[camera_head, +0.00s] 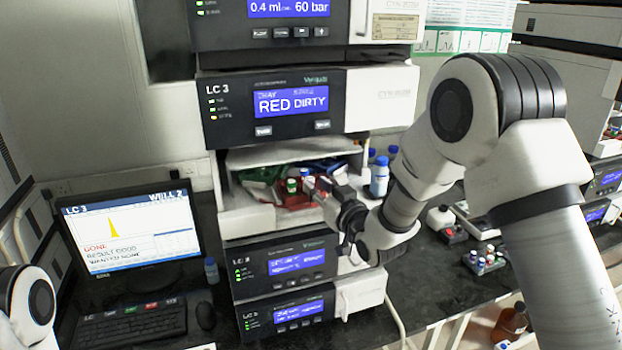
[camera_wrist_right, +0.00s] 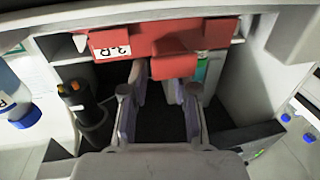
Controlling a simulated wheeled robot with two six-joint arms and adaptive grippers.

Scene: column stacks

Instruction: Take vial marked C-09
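A red tray (camera_head: 292,197) sits in the open bay of the LC 3 stack. A green-capped vial (camera_head: 291,186) and a red-capped vial (camera_head: 308,184) stand in it; I cannot read C-09 on any vial. My right gripper (camera_head: 322,190) reaches into the bay at the tray's right side. In the right wrist view, its two fingers (camera_wrist_right: 160,95) are apart with a dark gap between them. The red tray (camera_wrist_right: 130,42) is ahead, with an upside-down label, and a red tab overlaps the finger area; contact is unclear. My left gripper is out of view.
A monitor (camera_head: 132,232) reads "LC 3", "WELL 2", "DONE". The module above the bay (camera_head: 290,103) shows "RED DIRTY". A blue-capped bottle (camera_head: 379,177) stands right of the bay. A small vial rack (camera_head: 484,261) is on the bench at right.

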